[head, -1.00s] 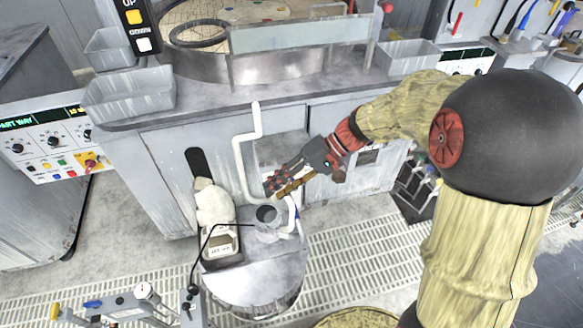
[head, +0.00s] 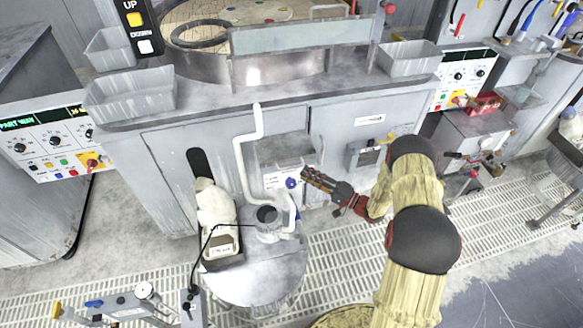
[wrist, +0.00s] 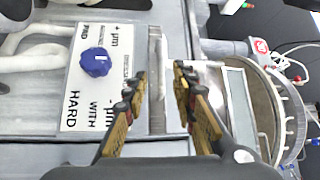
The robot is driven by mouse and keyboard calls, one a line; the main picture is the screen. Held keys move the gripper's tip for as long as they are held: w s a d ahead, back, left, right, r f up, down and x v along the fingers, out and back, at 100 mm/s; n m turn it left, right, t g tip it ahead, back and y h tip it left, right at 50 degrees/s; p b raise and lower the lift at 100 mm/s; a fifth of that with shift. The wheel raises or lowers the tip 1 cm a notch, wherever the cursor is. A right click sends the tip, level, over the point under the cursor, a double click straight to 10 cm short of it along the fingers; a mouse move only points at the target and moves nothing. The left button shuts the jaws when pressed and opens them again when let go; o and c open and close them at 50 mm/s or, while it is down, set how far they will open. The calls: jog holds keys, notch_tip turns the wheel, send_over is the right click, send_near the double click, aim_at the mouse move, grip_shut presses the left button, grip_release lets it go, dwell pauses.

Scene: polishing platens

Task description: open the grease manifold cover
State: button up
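No part is clearly marked as the grease manifold cover, so I cannot tell which one it is. The grey cabinet front (head: 335,140) has a small grey box-like fitting (head: 364,157) right of my gripper. My gripper (head: 306,174) is in front of the cabinet, just right of a blue knob (head: 291,183) on a white label plate. In the wrist view my gripper (wrist: 158,80) is open, with an empty gap between its fingers. The blue knob (wrist: 96,62) and its lettered plate (wrist: 74,92) are left of the fingers there.
A white bent pipe (head: 241,165) rises left of my gripper. A drum (head: 258,275) with a whitish jug (head: 215,210) on it stands below. Grey bins (head: 130,97) sit on the ledge. A red-topped cart (head: 480,125) stands right.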

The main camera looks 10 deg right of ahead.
aim_at(291, 168)
jog(key=b+x, duration=0.1)
jog(key=x, duration=0.6)
jog(key=shift+w+a+r+b, duration=0.1)
jog(key=shift+w+a+b, duration=0.1)
jog(key=shift+b, duration=0.1)
jog(key=shift+c, duration=0.3)
grip_shut()
jog(key=shift+s, duration=0.1)
